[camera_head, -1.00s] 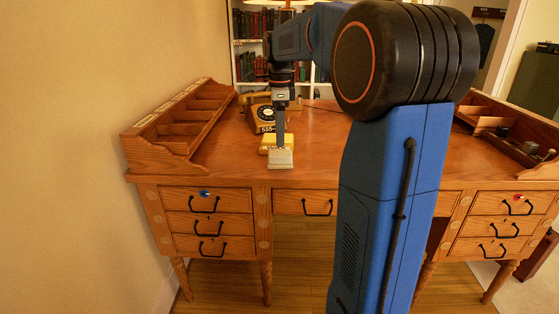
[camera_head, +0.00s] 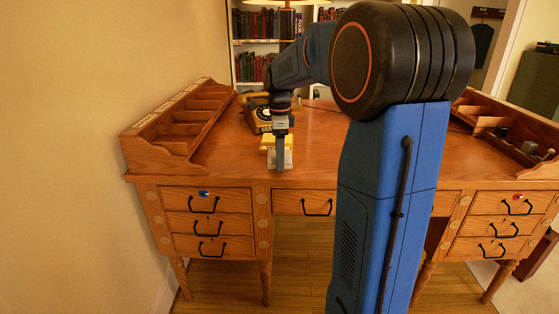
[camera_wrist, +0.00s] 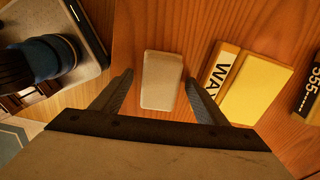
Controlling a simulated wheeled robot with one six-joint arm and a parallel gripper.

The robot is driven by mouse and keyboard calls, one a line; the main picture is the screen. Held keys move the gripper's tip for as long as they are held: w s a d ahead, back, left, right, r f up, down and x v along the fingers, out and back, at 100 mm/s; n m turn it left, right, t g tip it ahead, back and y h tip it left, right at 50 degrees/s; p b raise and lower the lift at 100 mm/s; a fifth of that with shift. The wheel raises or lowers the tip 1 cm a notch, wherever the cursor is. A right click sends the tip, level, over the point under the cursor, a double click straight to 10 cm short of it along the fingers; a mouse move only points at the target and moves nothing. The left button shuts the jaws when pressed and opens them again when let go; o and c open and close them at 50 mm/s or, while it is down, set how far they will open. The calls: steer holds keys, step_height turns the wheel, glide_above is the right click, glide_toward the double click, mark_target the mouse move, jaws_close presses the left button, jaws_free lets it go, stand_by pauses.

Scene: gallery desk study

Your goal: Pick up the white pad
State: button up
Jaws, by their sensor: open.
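The white pad (camera_wrist: 162,80) lies on the desk, between and a little beyond the fingertips of my gripper (camera_wrist: 160,82) in the wrist view. In the head view the pad (camera_head: 287,160) is at the desk's front edge, partly hidden behind my gripper (camera_head: 281,166). My gripper is open and points down over the pad, with one finger on each side and nothing held.
A yellow block (camera_wrist: 255,90) with dark letters lies close beside the pad, near one finger. A rotary telephone (camera_head: 262,116) stands behind them. Wooden organizers (camera_head: 180,122) line the desk's left side. The middle of the desktop (camera_head: 320,135) is clear.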

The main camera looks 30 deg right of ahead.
steer(key=shift+c, duration=0.7)
steer(key=c, duration=1)
step_height(320, 180, up, 10)
steer(key=shift+o, duration=0.6)
